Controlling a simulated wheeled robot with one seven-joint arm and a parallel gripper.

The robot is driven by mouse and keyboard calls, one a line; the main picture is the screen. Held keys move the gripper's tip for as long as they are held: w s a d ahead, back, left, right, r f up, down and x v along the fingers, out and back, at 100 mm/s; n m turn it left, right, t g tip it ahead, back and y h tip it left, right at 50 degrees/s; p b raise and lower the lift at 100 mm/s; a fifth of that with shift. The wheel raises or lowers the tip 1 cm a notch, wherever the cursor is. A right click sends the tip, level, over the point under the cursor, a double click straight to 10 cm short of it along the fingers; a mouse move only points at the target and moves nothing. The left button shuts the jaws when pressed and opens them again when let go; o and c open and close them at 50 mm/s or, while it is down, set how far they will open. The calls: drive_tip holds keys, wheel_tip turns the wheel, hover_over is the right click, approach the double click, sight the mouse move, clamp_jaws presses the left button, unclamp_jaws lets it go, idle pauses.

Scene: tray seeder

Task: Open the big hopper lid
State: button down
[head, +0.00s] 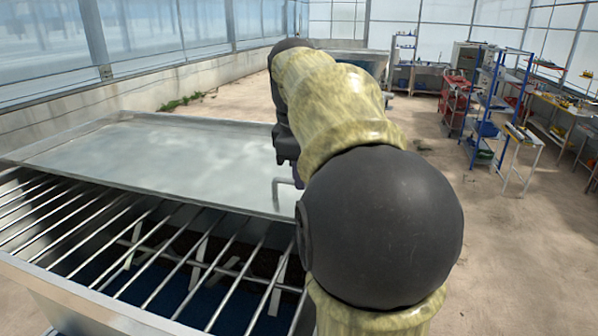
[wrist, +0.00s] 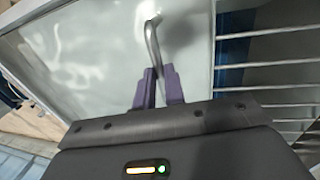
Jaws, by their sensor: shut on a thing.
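The big hopper lid (head: 150,150) is a flat grey metal panel lying level over the far part of the hopper. The near part is uncovered and shows a grate of bars. A bent metal handle (head: 277,192) stands at the lid's right side. In the wrist view the lid (wrist: 95,55) fills the upper left and the handle (wrist: 153,42) rises from it. My gripper (wrist: 159,74) has its purple fingers shut on the handle bar. In the head view my arm hides most of the gripper.
The grate (head: 160,250) spans the near hopper, with dark blue showing below; it also shows in the wrist view (wrist: 265,62). A greenhouse wall runs along the left. Shelves (head: 488,100) and benches stand at the right, with bare floor between.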

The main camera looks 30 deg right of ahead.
drive_tip(key=shift+w+a, duration=0.1)
drive_tip(key=shift+a, duration=0.1)
drive_tip(key=c, duration=1.8)
unclamp_jaws()
drive_tip(key=o, duration=0.3)
drive_tip(key=shift+f, duration=0.1)
drive_tip(key=shift+s+d+r, duration=0.2)
drive_tip(key=shift+s, duration=0.05)
drive_tip(key=shift+a+r+p, duration=0.25)
drive_tip(key=shift+r+p, duration=0.3)
drive_tip(key=shift+p, duration=0.05)
drive_tip(key=shift+s+a+r+p, duration=0.35)
drive_tip(key=shift+r+p, duration=0.25)
drive_tip(key=shift+r, duration=2)
drive_tip(key=shift+s+a+r+p, duration=0.35)
drive_tip(key=shift+r+p, duration=0.3)
drive_tip(key=shift+r, duration=1.95)
drive_tip(key=shift+s+a+r+p, duration=0.25)
drive_tip(key=shift+a+r+p, duration=0.3)
drive_tip(key=shift+r, duration=2.05)
drive_tip(key=shift+w+d, duration=0.1)
drive_tip(key=shift+d, duration=0.05)
